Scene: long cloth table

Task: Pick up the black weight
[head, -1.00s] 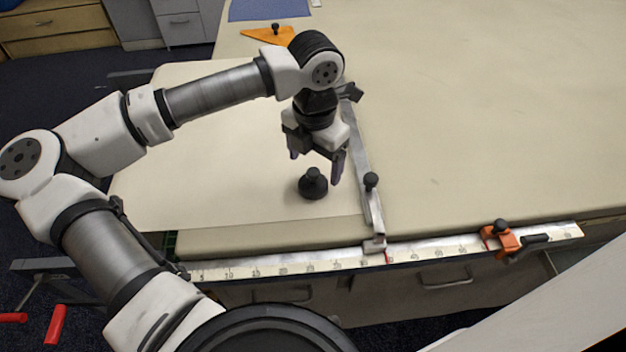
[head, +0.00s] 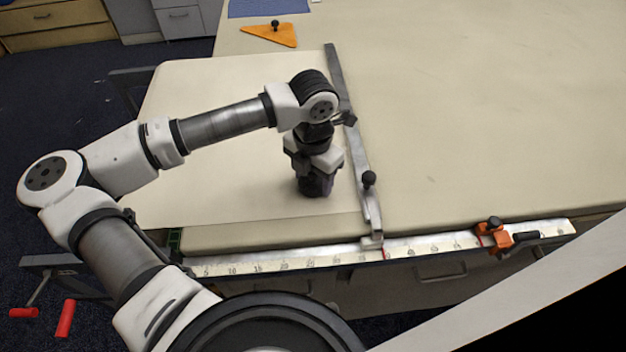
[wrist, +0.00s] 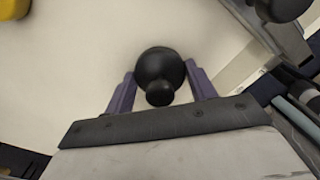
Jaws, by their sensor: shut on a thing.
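The black weight (wrist: 160,68) is a round dark body with a small knob on top. In the wrist view it sits between the two purple fingers of my gripper (wrist: 162,88), which touch it on both sides. In the head view my gripper (head: 316,188) points down at the cloth table (head: 480,130), left of the metal rule. The weight is mostly hidden there by the fingers. It appears to stand upright on the table; any gap beneath it cannot be seen.
A metal rule with a black knob (head: 369,179) lies just right of my gripper. A scale rail (head: 300,262) with an orange clamp (head: 494,236) runs along the front edge. An orange triangle (head: 272,36) lies at the back. The table's right side is clear.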

